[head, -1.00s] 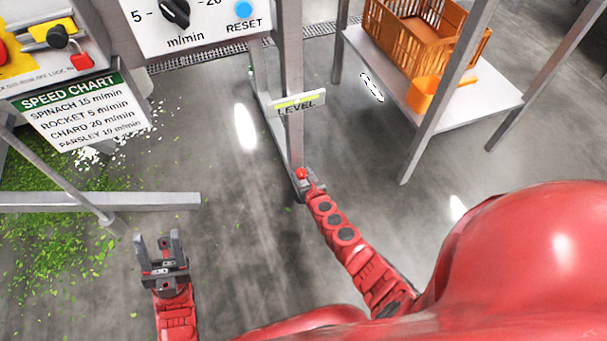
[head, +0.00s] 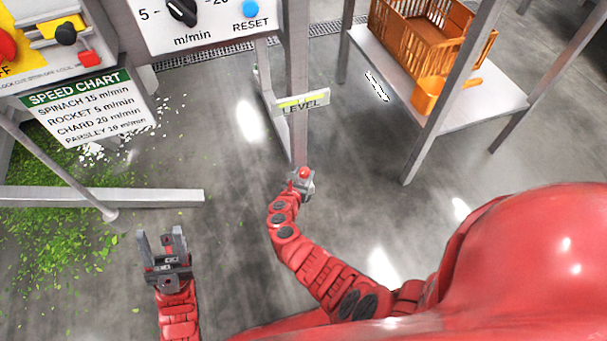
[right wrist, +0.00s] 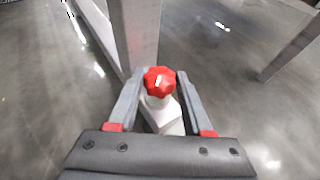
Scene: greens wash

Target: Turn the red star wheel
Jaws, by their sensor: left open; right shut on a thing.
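The red star wheel (head: 304,173) sits low at the foot of the grey upright post below the LEVEL gauge (head: 302,104). In the right wrist view the red star wheel (right wrist: 159,82) is on a pale stem between the fingers, with a small white mark on its face. My right gripper (head: 302,183) is at the wheel; in the right wrist view its two fingers (right wrist: 158,96) lie on either side of it, shut on it. My left gripper (head: 161,245) is open and empty above the floor at lower left.
A control panel (head: 205,25) with a black knob and blue button is at top. A speed chart (head: 88,108) hangs at left. A grey bar (head: 150,197) runs near my left gripper. An orange crate (head: 415,40) and scoop (head: 428,95) are on a shelf at right.

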